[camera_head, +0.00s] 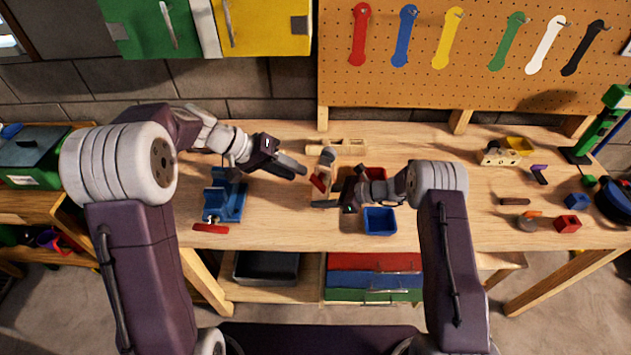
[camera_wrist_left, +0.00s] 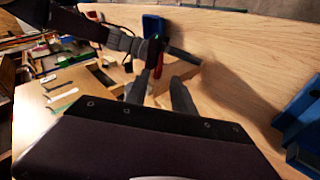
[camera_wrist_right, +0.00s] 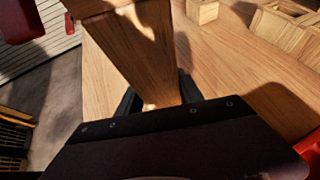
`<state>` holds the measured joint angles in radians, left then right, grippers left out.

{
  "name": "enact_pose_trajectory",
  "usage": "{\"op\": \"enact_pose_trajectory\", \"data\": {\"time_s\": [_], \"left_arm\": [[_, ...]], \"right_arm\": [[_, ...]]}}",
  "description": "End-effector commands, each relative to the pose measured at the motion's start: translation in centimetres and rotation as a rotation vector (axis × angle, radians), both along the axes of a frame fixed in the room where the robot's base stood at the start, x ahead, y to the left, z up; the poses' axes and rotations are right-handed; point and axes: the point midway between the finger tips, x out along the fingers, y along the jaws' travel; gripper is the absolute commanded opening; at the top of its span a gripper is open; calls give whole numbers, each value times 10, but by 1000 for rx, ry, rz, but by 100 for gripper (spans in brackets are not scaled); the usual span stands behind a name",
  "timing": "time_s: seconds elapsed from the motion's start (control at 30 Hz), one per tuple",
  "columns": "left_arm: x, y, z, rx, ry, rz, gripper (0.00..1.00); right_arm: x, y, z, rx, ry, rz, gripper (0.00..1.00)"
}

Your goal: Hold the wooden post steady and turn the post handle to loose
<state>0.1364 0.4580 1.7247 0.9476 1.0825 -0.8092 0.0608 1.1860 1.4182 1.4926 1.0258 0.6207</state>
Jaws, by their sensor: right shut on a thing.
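The wooden post (camera_wrist_right: 140,60) fills the top middle of the right wrist view, between the fingers of my right gripper (camera_wrist_right: 158,100). My right gripper is shut on it. In the head view my right gripper (camera_head: 333,203) is low on the post, which is mostly hidden there. A red handle (camera_head: 318,183) and a grey top piece (camera_head: 327,156) show at the post; the handle's setting cannot be read. My left gripper (camera_head: 296,166) is open and empty, just left of the post top and apart from it. Its spread fingers (camera_wrist_left: 160,87) show in the left wrist view.
A blue vise (camera_head: 224,198) stands left of the post, with a red piece (camera_head: 210,228) before it. A blue bin (camera_head: 380,221) and a red bin (camera_head: 375,174) are to the right. A wooden tray (camera_head: 350,146) lies behind.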

Motion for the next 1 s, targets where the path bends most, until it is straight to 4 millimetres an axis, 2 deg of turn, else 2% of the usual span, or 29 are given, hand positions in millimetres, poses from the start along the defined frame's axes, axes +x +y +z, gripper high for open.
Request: {"op": "enact_pose_trajectory", "data": {"time_s": [0.1, 0.3, 0.47, 0.73, 0.83, 1.0], "left_arm": [[4, -22, -21, -2, 4, -5, 30], [13, -49, -48, -2, 3, -2, 30], [15, -59, -58, -2, 1, -1, 30], [16, -60, -59, -2, 0, -1, 30], [16, -60, -59, -2, 0, -1, 2], [16, -60, -59, -2, 1, 0, 0]], "right_arm": [[0, 0, 1, 1, -1, 0, 21], [0, 0, 1, 1, -1, 0, 21], [0, 0, 1, 1, 0, 0, 21], [0, 0, 0, 1, 0, 0, 21], [0, 0, 0, 1, 0, 0, 21], [0, 0, 0, 1, 0, 0, 21]]}}
